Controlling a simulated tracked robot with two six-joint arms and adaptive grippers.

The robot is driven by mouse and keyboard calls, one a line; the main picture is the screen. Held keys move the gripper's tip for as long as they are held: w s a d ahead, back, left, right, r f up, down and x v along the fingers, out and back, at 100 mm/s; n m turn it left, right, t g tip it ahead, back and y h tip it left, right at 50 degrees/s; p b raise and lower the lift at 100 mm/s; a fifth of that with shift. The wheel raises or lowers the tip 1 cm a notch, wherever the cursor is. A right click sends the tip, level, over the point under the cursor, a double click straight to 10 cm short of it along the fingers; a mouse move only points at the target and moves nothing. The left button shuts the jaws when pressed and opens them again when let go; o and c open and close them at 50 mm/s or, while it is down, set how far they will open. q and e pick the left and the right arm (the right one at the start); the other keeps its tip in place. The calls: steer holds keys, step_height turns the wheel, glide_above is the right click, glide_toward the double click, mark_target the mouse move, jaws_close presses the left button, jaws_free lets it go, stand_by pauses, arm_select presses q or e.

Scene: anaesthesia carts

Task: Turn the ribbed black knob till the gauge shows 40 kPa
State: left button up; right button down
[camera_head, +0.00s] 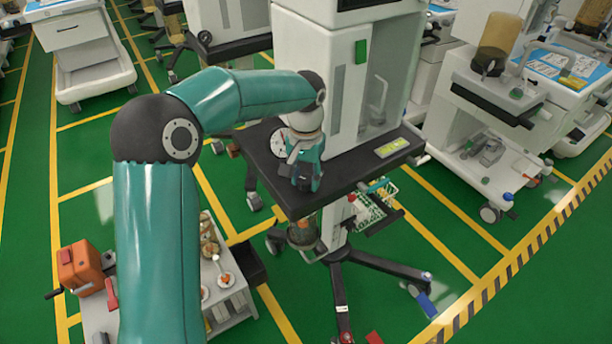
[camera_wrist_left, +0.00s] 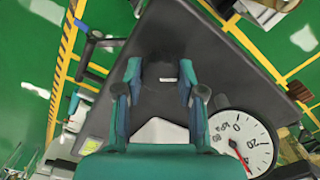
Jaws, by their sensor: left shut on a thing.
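The ribbed black knob (camera_wrist_left: 161,76) shows as a dark shape between the fingertips in the left wrist view; its ribs are too small to make out. My left gripper (camera_wrist_left: 161,72) is shut on it, one teal finger on each side. In the head view my left gripper (camera_head: 303,182) points down over the black shelf, and the knob is mostly hidden there. The white round gauge (camera_wrist_left: 258,146) sits beside the gripper; it also shows in the head view (camera_head: 278,143). Its red needle points past the 20 mark, clockwise. The exact reading is unclear, and the dial's lower part is partly covered.
The black shelf (camera_head: 345,173) carries the white cart body (camera_head: 341,90) with a glass-fronted chamber behind my gripper. A small trolley with an orange device (camera_head: 85,267) stands at the lower left. Other white carts (camera_head: 82,50) stand around. Green floor with yellow lines is free between them.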

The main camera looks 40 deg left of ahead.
mark_target(306, 179)
arm_select(q)
steer(key=o, duration=1.1)
steer(key=shift+o, duration=0.2)
step_height(306, 179, up, 12)
